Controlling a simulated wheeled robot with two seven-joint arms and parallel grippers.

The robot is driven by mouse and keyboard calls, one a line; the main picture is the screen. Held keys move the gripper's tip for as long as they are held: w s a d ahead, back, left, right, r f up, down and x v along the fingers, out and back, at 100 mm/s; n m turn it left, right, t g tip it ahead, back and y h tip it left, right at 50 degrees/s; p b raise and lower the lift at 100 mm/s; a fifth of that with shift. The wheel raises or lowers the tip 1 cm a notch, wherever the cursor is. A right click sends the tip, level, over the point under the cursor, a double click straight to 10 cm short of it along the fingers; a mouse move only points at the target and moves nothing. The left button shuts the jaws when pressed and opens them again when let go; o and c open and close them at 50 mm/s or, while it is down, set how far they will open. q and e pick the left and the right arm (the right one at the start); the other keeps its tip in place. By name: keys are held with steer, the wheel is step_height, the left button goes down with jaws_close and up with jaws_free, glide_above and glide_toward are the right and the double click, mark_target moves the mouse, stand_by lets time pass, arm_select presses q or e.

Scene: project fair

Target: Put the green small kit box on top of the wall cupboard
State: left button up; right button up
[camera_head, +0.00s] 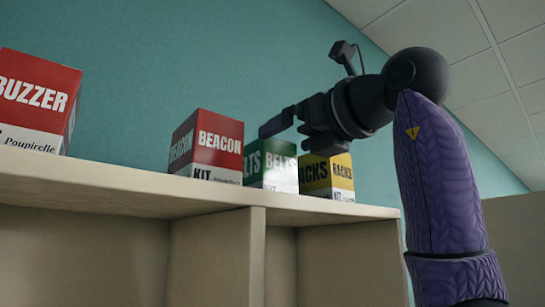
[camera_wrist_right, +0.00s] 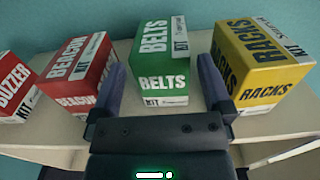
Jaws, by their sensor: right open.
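The green BELTS kit box (camera_head: 270,165) stands upright on top of the pale wall cupboard (camera_head: 130,187), between a red and a yellow box. It also shows in the right wrist view (camera_wrist_right: 163,65). My right gripper (camera_head: 292,135) reaches in from the right at the top of the green box and partly hides it. In the right wrist view, its two open fingers (camera_wrist_right: 163,85) lie on either side of the green box, with gaps visible. Whether a finger touches it I cannot tell. My left gripper is not in view.
The red BEACON box (camera_head: 207,146) stands left of the green one, and the yellow RACKS box (camera_head: 328,176) close on its right. A red BUZZER box (camera_head: 36,98) stands farther left. Bare cupboard top shows between the two red boxes. A teal wall (camera_head: 200,60) is behind.

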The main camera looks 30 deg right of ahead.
steer(key=s+b, duration=0.1)
steer(key=s, duration=0.6)
steer(key=shift+d, duration=0.2)
